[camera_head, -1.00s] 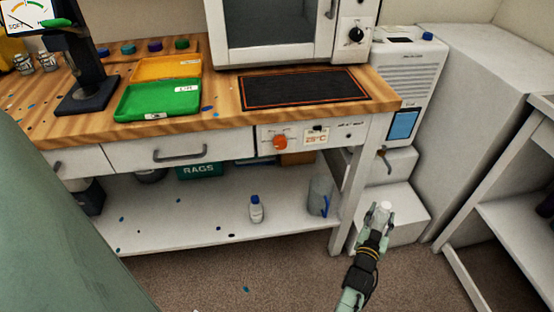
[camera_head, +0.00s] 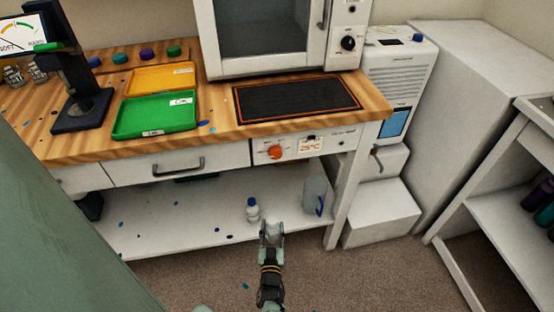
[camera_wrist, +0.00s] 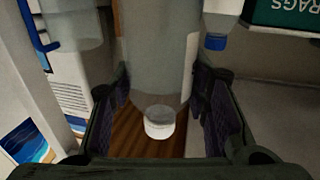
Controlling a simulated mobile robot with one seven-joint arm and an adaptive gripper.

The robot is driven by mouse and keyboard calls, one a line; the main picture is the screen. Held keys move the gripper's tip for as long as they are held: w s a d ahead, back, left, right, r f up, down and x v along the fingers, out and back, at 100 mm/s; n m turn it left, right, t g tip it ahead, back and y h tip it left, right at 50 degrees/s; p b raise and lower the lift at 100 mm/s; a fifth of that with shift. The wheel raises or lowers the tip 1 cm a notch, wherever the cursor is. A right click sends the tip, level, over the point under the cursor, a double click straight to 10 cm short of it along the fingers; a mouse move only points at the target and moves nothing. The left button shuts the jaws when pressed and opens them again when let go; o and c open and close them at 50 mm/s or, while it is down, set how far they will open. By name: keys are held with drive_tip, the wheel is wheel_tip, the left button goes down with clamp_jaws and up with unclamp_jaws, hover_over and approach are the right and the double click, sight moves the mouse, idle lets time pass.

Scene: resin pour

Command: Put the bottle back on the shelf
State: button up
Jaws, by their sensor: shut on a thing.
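My gripper (camera_head: 272,238) is in front of the lower shelf (camera_head: 160,226) of the workbench, near its front edge. It is shut on a translucent grey bottle (camera_wrist: 160,55) with a white cap (camera_wrist: 158,122). In the wrist view the bottle stands between the two dark finger pads; in the head view it is small and mostly hidden by the fingers. A smaller white bottle with a blue cap (camera_head: 253,211) stands on the shelf, just behind and left of my gripper.
A clear pitcher with a blue handle (camera_head: 315,196) stands on the shelf to the right, near the bench leg (camera_head: 345,200). A green RAGS box (camera_wrist: 282,14) is on the other side. Small blue and dark spots lie on the shelf. The shelf's left middle is open.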

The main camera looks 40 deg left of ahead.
drive_tip(key=shift+w+a+f+b, duration=0.9)
drive_tip(key=shift+w+a+b, duration=0.3)
drive_tip(key=shift+w+b, duration=0.65)
drive_tip(key=shift+w+a+f+b, duration=0.85)
drive_tip(key=shift+w+a+b, duration=0.55)
drive_tip(key=shift+w, duration=0.8)
drive_tip(key=shift+w+a+f+b, duration=0.9)
drive_tip(key=shift+w+a+b, duration=0.1)
drive_tip(key=shift+w+b, duration=0.95)
drive_tip(key=o, duration=1.4)
drive_tip(key=shift+r, duration=0.1)
